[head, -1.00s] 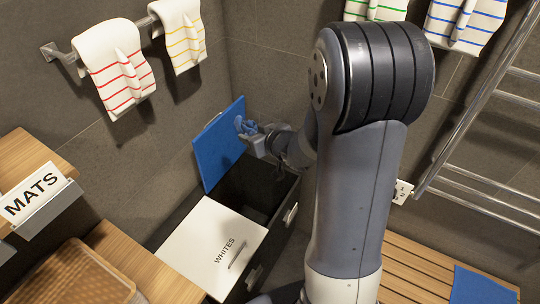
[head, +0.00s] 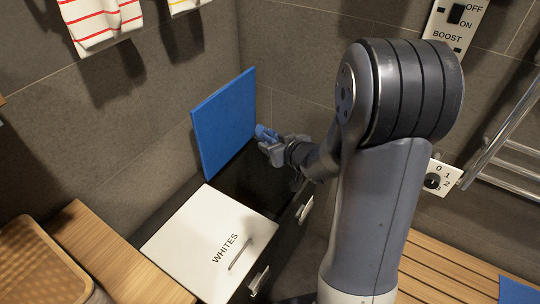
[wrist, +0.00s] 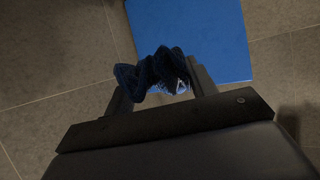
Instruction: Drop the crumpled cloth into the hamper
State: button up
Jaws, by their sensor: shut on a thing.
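My gripper (head: 272,143) is shut on the crumpled blue cloth (head: 265,132), just above the open compartment of the hamper (head: 240,180). In the wrist view the dark blue cloth (wrist: 155,72) is bunched between the two fingers. The hamper's blue lid (head: 225,120) stands raised against the wall behind the compartment. It also shows in the wrist view (wrist: 205,35), beyond the cloth. The other compartment has a closed white lid (head: 205,240) lettered WHITES. The inside of the open compartment is dark, and my arm hides part of its right side.
A wooden counter (head: 115,260) with a woven tray (head: 35,255) is at the left. A slatted bench (head: 450,270) with a blue cloth or mat (head: 518,290) is at the right. A metal rail rack (head: 500,130) and a switch plate (head: 436,180) are on the right wall.

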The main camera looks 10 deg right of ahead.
notch_tip(320, 180, down, 11)
jog(key=b, duration=1)
jog(key=w+d+f+n+g+y+p, duration=0.1)
jog(key=w+n+g+y+p, duration=0.15)
jog(key=w, duration=0.35)
jog(key=w+f+n+g+y+p, duration=0.1)
jog(key=w+n+y+p, duration=0.2)
jog(key=w, duration=0.4)
notch_tip(320, 180, down, 6)
jog(key=b, duration=0.7)
jog(key=shift+d+f, duration=0.15)
jog(key=shift+d, duration=0.05)
jog(key=o, duration=1.1)
jog(key=shift+c, duration=0.2)
jog(key=shift+s, duration=0.1)
jog(key=p+v, duration=0.2)
jog(key=v, duration=0.9)
jog(key=shift+a+f, duration=0.1)
jog(key=shift+a, duration=0.15)
